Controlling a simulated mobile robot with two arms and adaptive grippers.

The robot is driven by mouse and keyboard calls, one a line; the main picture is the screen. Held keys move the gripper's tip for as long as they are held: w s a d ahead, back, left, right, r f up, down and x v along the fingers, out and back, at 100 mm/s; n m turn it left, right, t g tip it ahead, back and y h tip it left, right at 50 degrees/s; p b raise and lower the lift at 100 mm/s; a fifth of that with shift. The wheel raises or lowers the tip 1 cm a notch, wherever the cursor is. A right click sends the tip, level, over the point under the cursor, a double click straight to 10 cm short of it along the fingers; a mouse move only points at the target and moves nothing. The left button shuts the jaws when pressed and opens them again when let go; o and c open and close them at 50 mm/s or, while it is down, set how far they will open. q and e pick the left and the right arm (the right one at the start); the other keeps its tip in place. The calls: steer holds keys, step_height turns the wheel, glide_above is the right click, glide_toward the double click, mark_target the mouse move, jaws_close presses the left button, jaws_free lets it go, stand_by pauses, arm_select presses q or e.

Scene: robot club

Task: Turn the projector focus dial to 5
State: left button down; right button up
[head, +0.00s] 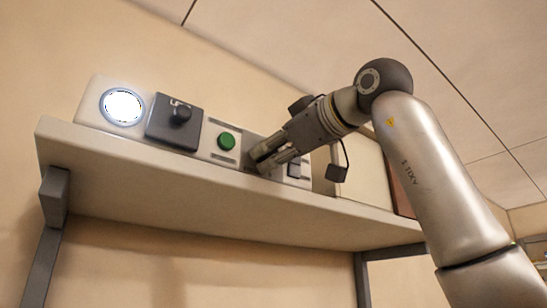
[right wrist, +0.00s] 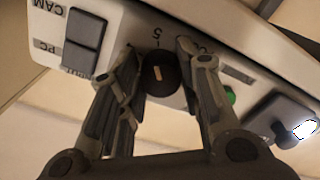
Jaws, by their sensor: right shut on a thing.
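The focus dial is a round black knob (right wrist: 160,74) with a short pale mark on its face, in the right wrist view. I cannot tell exactly which number the pale mark points at. My right gripper (right wrist: 160,62) is shut on the dial, one finger on each side. In the head view my right gripper (head: 256,161) is against the front of the device and hides the dial. My left gripper is not in view.
The device stands on a wall shelf (head: 190,186). Left of my gripper are a green button (head: 226,141), a dark block with a black knob (head: 180,115) and a glowing round lens (head: 122,106). A dark rocker switch labelled CAM and PC (right wrist: 84,42) is close to the fingers.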

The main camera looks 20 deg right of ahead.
steer(key=shift+f+m, duration=0.2)
steer(key=shift+m, duration=0.4)
steer(key=o, duration=1)
steer(key=shift+s+r, duration=0.1)
steer(key=shift+s+d, duration=0.1)
steer(key=shift+s, duration=0.1)
steer(key=v, duration=1.1)
steer(key=shift+s, duration=0.2)
